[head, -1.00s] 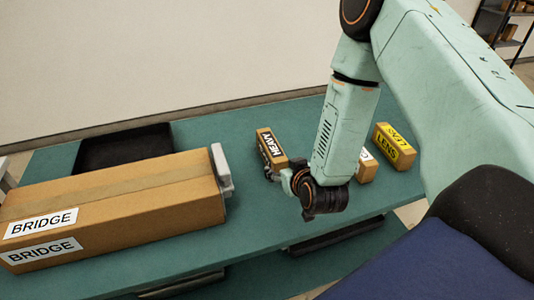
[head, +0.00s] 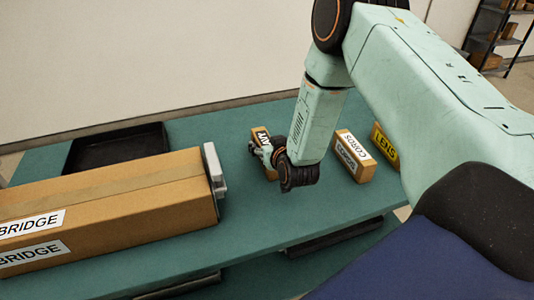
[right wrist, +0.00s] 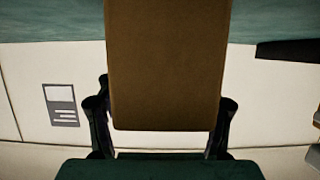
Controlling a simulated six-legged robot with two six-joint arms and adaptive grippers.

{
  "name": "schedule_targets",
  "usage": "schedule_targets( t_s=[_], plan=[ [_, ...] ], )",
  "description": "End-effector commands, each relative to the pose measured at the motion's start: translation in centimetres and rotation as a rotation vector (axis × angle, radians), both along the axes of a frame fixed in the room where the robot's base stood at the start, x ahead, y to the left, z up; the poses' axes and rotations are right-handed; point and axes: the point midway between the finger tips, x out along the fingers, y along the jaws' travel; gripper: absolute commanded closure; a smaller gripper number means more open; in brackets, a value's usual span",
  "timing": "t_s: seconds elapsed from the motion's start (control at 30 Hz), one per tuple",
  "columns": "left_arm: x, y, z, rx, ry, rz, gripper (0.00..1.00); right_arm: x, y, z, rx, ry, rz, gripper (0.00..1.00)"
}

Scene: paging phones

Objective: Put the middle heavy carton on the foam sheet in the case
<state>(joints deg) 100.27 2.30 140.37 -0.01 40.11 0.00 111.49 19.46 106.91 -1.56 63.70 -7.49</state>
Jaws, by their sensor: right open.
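The heavy carton (head: 259,134) stands on the green table, a small brown box with a white label of which only the end letters show. My right gripper (head: 262,153) is at its near side and hides part of it. In the right wrist view a brown carton face (right wrist: 166,65) fills the middle, between the two open dark fingers (right wrist: 160,128). I cannot tell whether they touch it. My left gripper is not in view. I see no foam sheet, and no case that I can be sure of.
A long BRIDGE carton (head: 120,205) lies at the left, with a grey fitting (head: 214,172) at its right end. A black tray (head: 117,148) lies behind it. A CORDS carton (head: 355,157) and a yellow-labelled LENS carton (head: 385,148) stand right of my arm.

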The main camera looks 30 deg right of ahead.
Motion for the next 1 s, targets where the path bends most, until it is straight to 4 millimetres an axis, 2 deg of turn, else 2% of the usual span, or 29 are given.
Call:
schedule_targets(
  t_s=[0.27, 1.0],
  plan=[
    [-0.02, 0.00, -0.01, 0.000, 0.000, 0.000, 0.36, 0.29, -0.17, -0.08, 0.001, 0.001, 0.002, 0.33],
    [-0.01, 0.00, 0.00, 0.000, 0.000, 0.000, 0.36, 0.32, -0.16, 0.02, -0.001, -0.002, 0.001, 0.96]
  ],
)
